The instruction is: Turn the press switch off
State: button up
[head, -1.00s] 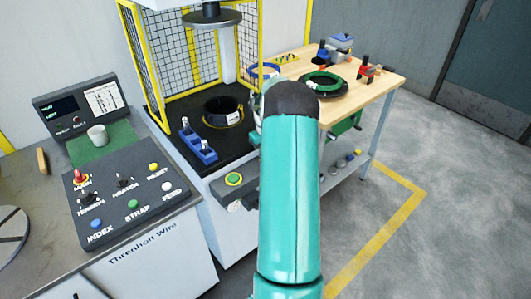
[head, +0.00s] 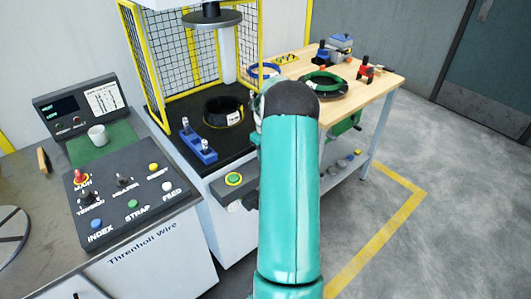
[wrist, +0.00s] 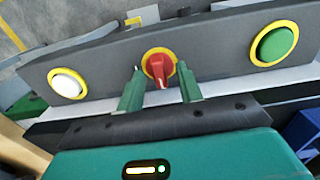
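The press switch (wrist: 161,72) is a red rotary knob on a yellow ring, set in a dark panel in the wrist view. Its handle points down in the picture, toward my gripper. My gripper (wrist: 160,72) is open, with one green finger on each side of the red knob. Gaps show between the knob and both fingers. In the head view my teal arm hides the red knob and most of the gripper. The press (head: 212,18) stands behind, with a dark coil (head: 223,112) on its bed.
A green button (wrist: 275,44) sits right of the knob and a white button (wrist: 68,83) left. The head view shows the control console (head: 130,195) at left and the wooden bench (head: 385,84) at right. Open floor lies at the right.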

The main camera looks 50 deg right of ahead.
notch_tip(320, 180, up, 14)
jog(key=shift+f, duration=0.15)
dwell(0.6)
dwell(0.4)
